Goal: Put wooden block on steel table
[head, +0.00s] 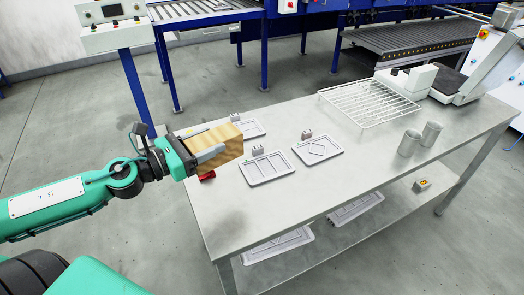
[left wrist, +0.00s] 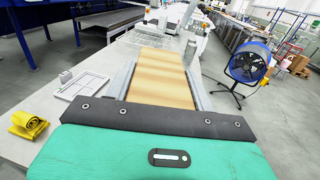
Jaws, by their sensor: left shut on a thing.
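The wooden block (head: 214,149) is held in my left gripper (head: 212,150), whose fingers close on its two sides. The block is at the left end of the steel table (head: 300,200), and I cannot tell whether it touches the top. In the left wrist view the block (left wrist: 160,78) lies lengthwise between the two fingers (left wrist: 160,80). Its underside is hidden. My right gripper is not in view.
Flat trays (head: 265,168) (head: 318,149) lie on the table beside the block. A white wire rack (head: 368,103), two metal cups (head: 420,140) and a scale-like machine (head: 455,78) stand farther right. The table's front middle is clear. A blue fan (left wrist: 249,62) stands on the floor.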

